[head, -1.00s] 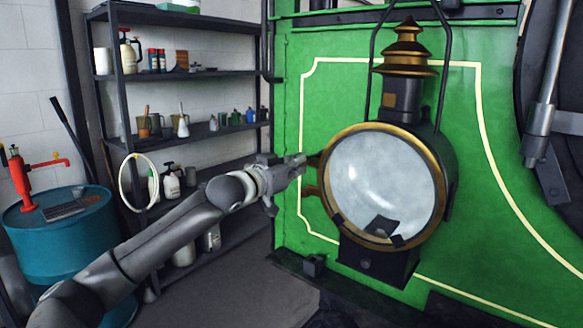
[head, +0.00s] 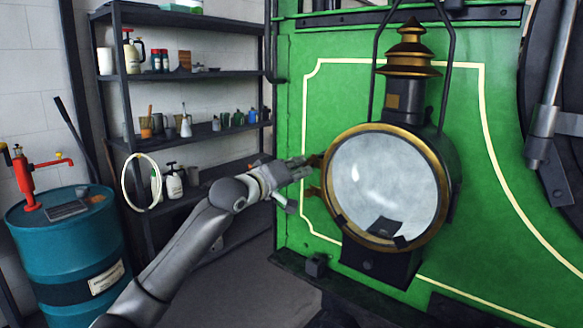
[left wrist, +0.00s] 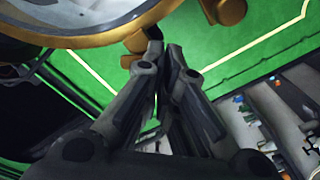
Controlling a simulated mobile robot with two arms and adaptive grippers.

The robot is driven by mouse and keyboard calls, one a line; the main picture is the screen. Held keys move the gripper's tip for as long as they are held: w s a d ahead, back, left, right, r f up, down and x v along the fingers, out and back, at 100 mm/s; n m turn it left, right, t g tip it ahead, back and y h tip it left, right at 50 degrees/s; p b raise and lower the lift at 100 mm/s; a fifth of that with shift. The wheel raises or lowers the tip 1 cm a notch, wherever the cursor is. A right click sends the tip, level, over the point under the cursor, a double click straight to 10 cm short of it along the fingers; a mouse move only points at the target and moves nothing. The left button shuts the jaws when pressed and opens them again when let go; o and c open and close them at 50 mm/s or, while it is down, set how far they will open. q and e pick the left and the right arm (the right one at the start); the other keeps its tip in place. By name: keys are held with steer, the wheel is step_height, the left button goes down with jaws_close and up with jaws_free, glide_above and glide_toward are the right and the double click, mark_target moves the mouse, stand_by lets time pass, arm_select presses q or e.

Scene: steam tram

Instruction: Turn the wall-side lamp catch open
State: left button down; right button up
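The lamp (head: 385,185) has a round pale glass in a brass rim and a brass chimney top; it stands against the green panel. Two brass pieces stick out from its left, wall-side edge, an upper one (head: 316,161) and a lower one (head: 312,190). I cannot tell which is the catch. My left gripper (head: 306,167) has its fingertips beside the upper piece. In the left wrist view its fingers (left wrist: 163,45) are almost together, with nothing clear between the tips; a small brass-and-dark piece (left wrist: 137,40) lies beside one fingertip. My right gripper is out of view.
A dark shelf rack (head: 190,75) with bottles and tools stands behind my left arm. A blue drum (head: 75,250) with a red pump is at the left. A dark ledge (head: 300,268) runs below the lamp. Floor is clear between rack and ledge.

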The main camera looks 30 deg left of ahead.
arm_select(q)
steer(key=n+p, duration=0.1)
steer(key=n, duration=0.1)
steer(key=r+n+p, duration=0.1)
steer(key=n+p, duration=0.1)
steer(key=n, duration=0.1)
steer(key=r+n+p, duration=0.1)
steer(key=n+p, duration=0.1)
steer(key=shift+s+d+r+n, duration=0.1)
steer(key=shift+s+d+n, duration=0.1)
steer(key=shift+n, duration=0.1)
steer(key=c, duration=2.2)
jaws_free()
steer(key=shift+w, duration=0.1)
steer(key=o, duration=0.5)
steer(key=shift+d, duration=0.3)
steer(key=shift+o, duration=1.3)
steer(key=shift+f, duration=0.25)
steer(key=shift+o, duration=1.2)
steer(key=shift+a+f, duration=0.1)
steer(key=shift+o, duration=0.2)
steer(key=shift+f, duration=0.1)
